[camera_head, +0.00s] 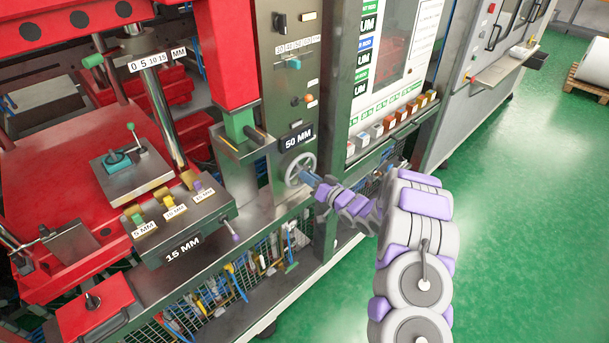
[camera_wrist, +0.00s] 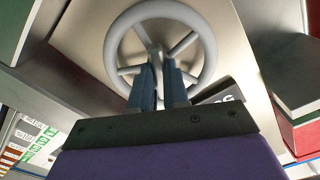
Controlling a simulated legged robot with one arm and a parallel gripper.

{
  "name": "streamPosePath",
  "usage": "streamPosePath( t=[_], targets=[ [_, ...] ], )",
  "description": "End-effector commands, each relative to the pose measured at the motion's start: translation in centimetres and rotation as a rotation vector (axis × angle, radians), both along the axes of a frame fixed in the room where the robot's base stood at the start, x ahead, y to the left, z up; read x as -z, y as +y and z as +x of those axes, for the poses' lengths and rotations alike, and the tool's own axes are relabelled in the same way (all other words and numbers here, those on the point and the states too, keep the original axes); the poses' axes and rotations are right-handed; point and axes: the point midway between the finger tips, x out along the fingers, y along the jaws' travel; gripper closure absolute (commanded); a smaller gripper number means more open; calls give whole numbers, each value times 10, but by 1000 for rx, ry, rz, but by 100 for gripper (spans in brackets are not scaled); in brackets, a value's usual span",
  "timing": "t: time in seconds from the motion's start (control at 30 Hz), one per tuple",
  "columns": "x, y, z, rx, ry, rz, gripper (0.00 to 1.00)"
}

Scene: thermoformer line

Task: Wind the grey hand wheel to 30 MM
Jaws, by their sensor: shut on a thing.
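The grey hand wheel (camera_head: 299,170) is mounted on the machine's metal front column, below a black plate (camera_head: 297,137) that reads 50 MM. In the wrist view the wheel (camera_wrist: 208,38) fills the upper middle, with its rim and several spokes showing. My gripper (camera_head: 309,178) reaches the wheel from the right. In the wrist view my gripper (camera_wrist: 159,72) has its two blue fingers over the wheel's lower part, shut on a grey part near the hub. The fingertips partly cover that part, so I cannot tell whether it is a spoke or a handle.
Left of the wheel is a block (camera_head: 182,222) with coloured tabs and a 15 MM plate. A green post (camera_head: 239,125) stands close by at upper left. The green floor (camera_head: 510,200) at right is clear.

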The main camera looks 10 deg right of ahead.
Motion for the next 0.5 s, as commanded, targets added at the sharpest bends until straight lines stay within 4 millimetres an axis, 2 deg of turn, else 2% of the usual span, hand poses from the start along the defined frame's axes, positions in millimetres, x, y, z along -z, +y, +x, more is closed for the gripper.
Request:
streamPosePath(
  t=[0.03, 0.5],
  targets=[
    [5, -1, -1, 2, -11, -27, 100],
    [3, -1, 0, 3, -54, -82, 100]
  ],
)
